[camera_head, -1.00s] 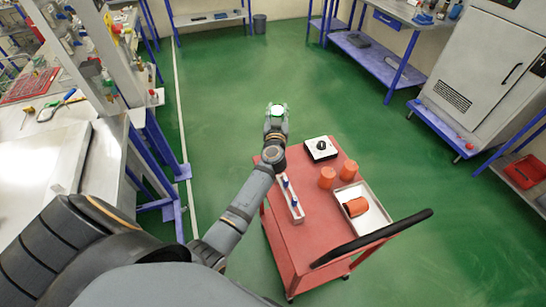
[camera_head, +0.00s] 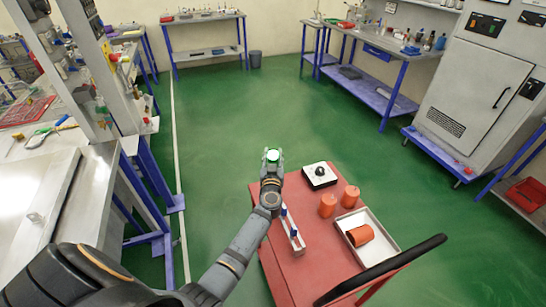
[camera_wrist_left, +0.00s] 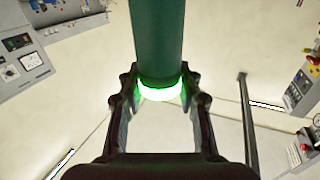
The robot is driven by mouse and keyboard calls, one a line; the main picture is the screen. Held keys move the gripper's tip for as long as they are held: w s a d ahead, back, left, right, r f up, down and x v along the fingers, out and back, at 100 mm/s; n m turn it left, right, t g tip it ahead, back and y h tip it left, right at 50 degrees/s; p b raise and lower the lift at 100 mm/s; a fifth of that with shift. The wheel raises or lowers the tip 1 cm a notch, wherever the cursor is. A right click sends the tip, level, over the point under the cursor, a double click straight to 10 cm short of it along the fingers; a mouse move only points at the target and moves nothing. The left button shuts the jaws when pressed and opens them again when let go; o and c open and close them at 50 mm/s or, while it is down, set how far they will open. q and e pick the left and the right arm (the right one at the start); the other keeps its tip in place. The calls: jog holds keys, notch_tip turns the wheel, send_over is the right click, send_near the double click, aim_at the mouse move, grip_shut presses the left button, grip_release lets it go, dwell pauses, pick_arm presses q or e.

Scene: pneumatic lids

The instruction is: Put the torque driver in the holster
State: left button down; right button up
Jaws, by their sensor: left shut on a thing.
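My left gripper (camera_head: 272,156) is above and beyond the far-left corner of the red cart. In the left wrist view its two fingers (camera_wrist_left: 160,105) are closed around a dark green cylinder, which I take to be the torque driver (camera_wrist_left: 158,40). It has a glowing white-green ring at its end. In the head view only its bright white-green end (camera_head: 272,155) shows. A white block with a black round fitting (camera_head: 319,174) sits at the cart's far edge; I cannot tell whether it is the holster. My right gripper is out of view.
The red cart (camera_head: 292,270) carries a white rack with blue pegs (camera_head: 293,236), two upright orange cups (camera_head: 328,205) and a grey tray (camera_head: 378,222) with another orange cup lying in it. A black handle (camera_head: 380,270) crosses its near right side. Green floor beyond is free.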

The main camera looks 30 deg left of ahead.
pick_arm(q)
jog(key=c, duration=0.9)
grip_release()
jog(key=shift+s+f, duration=0.1)
jog(key=v, duration=1.2)
